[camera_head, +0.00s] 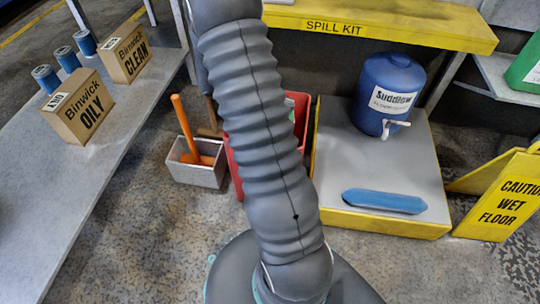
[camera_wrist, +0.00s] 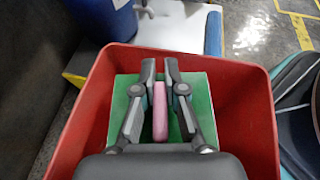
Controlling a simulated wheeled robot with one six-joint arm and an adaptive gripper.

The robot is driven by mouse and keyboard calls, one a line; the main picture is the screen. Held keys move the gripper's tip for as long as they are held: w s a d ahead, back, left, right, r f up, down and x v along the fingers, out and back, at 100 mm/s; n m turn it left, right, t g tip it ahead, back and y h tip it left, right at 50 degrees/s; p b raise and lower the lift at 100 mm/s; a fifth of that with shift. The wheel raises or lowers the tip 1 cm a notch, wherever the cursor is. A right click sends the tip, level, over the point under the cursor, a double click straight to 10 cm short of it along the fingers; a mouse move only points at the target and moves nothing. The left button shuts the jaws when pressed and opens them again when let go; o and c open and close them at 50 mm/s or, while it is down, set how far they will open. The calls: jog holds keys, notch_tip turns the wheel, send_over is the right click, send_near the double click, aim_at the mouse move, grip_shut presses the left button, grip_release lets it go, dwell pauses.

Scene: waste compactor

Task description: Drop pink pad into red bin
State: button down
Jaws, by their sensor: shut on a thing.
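The pink pad (camera_wrist: 160,112) is between the fingers of my gripper (camera_wrist: 160,72) in the wrist view. The gripper is shut on it, and the pad points down over the red bin (camera_wrist: 258,105). The bin's rim surrounds the gripper in that view, with a green surface (camera_wrist: 203,90) inside it below the pad. How far the pad is from that surface I cannot tell. In the head view the red bin (camera_head: 298,110) is mostly hidden behind my arm, and the gripper and pad are hidden there.
A grey box (camera_head: 197,172) with an orange-handled tool stands left of the bin. To the right, a yellow-edged platform (camera_head: 330,150) holds a blue Suddlow drum (camera_head: 388,85) and a blue pad (camera_head: 384,201). A wet-floor sign (camera_head: 505,200) stands far right. A bench with boxes (camera_head: 78,108) is at left.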

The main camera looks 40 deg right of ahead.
jog(key=c, duration=1.2)
grip_release()
jog(key=v, duration=1.2)
jog(key=shift+r, duration=0.1)
jog(key=s+a+r+m+t+y+p, duration=0.2)
jog(key=s+a+r+m+t+y, duration=0.1)
jog(key=s+a+r, duration=0.3)
jog(key=s+a+r+m+t+y+p, duration=0.2)
jog(key=s+a+r+m+t+y, duration=0.2)
jog(key=s+a+r+t, duration=0.2)
jog(key=s+a+r+m+t+y+p, duration=0.2)
jog(key=s+a+r+m+t+y, duration=0.1)
jog(key=s+a+r, duration=0.4)
jog(key=shift+s+a+r+m+t+y, duration=0.1)
jog(key=shift+s+a+m+t+y, duration=0.15)
jog(key=shift+a+t, duration=0.25)
jog(key=shift+s+a+r+m+t+y, duration=0.1)
jog(key=shift+s+a+r+t+y, duration=0.05)
jog(key=shift+s+a+t, duration=0.35)
